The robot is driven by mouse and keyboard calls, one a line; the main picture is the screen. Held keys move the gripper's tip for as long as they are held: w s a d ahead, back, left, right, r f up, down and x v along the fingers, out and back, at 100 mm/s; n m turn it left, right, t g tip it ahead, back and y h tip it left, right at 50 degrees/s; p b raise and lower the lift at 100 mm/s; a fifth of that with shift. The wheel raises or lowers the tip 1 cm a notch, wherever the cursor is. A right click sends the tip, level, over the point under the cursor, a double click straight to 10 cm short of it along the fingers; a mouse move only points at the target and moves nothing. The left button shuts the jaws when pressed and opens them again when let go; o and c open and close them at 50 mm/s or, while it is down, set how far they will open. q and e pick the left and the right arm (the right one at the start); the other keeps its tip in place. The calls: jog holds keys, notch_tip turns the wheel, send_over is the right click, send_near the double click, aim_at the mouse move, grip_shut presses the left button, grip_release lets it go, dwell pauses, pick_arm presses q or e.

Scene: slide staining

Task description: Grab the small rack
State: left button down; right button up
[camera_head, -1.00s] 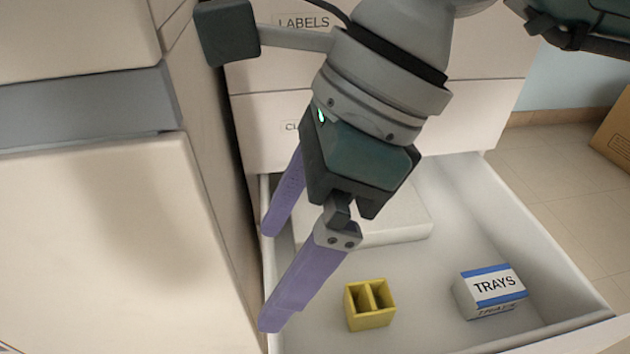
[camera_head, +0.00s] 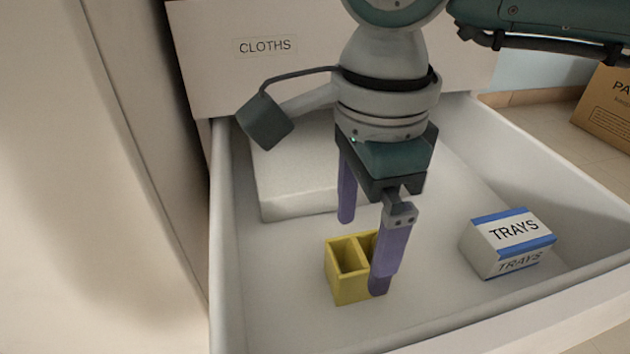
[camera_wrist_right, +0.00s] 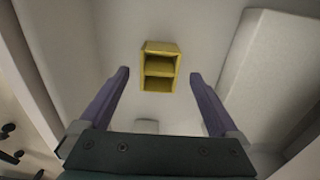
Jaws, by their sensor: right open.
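The small rack (camera_head: 346,286) is a yellow box with two open compartments. It stands upright on the floor of the open drawer (camera_head: 290,325). It also shows in the right wrist view (camera_wrist_right: 159,66), ahead of the fingertips and between their lines. My right gripper (camera_head: 362,255) is open and points down at the rack, with its two purple fingers apart. In the head view the nearer finger covers the rack's right side. In the wrist view the fingers (camera_wrist_right: 158,76) appear clear of the rack, with nothing between them. My left gripper is not in view.
A white box labelled TRAYS (camera_head: 508,243) stands in the drawer to the right of the rack. A pale flat block (camera_head: 288,180) lies at the back left. A drawer front labelled CLOTHS (camera_head: 225,75) rises behind. A cardboard box (camera_head: 606,105) stands on the floor outside.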

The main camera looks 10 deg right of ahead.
aim_at(360, 252)
notch_tip(360, 252, down, 4)
jog(key=shift+r+b, duration=0.2)
jog(key=shift+b, duration=0.85)
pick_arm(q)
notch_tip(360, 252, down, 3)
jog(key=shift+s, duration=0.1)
pick_arm(e)
jog(key=shift+r, duration=0.1)
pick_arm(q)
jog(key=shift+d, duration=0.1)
pick_arm(e)
jog(key=c, duration=1.5)
